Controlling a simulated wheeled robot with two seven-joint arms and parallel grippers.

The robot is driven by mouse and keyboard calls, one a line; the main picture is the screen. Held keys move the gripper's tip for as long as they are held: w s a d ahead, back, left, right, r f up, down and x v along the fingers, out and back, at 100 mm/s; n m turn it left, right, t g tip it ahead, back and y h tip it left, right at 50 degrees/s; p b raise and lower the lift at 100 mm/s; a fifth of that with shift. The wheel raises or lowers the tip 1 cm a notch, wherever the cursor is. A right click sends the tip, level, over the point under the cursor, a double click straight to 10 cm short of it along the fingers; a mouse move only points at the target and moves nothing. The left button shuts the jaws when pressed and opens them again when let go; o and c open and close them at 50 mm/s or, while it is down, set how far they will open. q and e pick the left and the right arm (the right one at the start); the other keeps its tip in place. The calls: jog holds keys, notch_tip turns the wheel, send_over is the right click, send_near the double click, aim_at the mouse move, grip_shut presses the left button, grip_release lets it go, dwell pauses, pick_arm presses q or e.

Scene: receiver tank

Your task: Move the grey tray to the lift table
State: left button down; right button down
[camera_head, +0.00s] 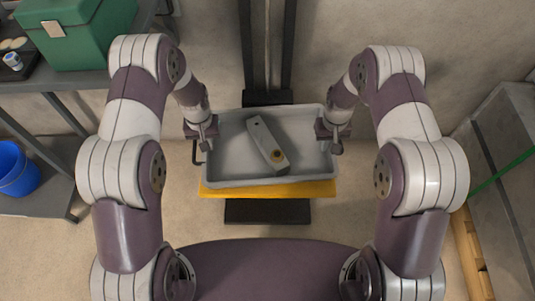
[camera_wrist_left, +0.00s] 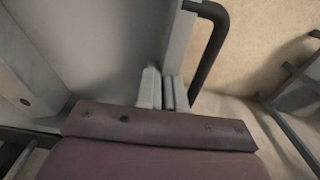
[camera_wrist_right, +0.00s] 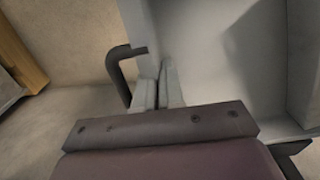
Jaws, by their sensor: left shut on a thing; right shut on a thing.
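The grey tray (camera_head: 225,174) is in the middle of the head view, level, with a long grey part (camera_head: 265,140) bearing an orange-yellow knob lying inside it. The lift table (camera_head: 268,191) shows its yellow edge directly below the tray's near side. I cannot tell whether the tray rests on it or hangs just above. My left gripper (camera_head: 207,135) is shut on the tray's left side wall, also seen in the left wrist view (camera_wrist_left: 161,90). My right gripper (camera_head: 328,133) is shut on its right side wall, also seen in the right wrist view (camera_wrist_right: 159,92).
A dark post (camera_head: 268,50) stands behind the tray. At left are a shelf unit (camera_head: 45,77) with a green box (camera_head: 80,35) and a blue bucket (camera_head: 15,168). At right is a large grey crate (camera_head: 505,150) with a green strip, near a wooden pallet (camera_head: 468,250).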

pick_arm(q)
jog(key=c, duration=1.7)
grip_release()
jog(key=shift+f, duration=0.6)
pick_arm(e)
jog(key=c, duration=1.7)
grip_release()
jog(key=shift+f, duration=0.6)
pick_arm(q)
jog(key=o, duration=0.4)
jog(key=shift+r, duration=0.25)
pick_arm(e)
jog(key=o, duration=0.4)
jog(key=shift+r, duration=0.25)
pick_arm(q)
jog(key=shift+o, duration=0.2)
pick_arm(e)
jog(key=shift+o, duration=0.2)
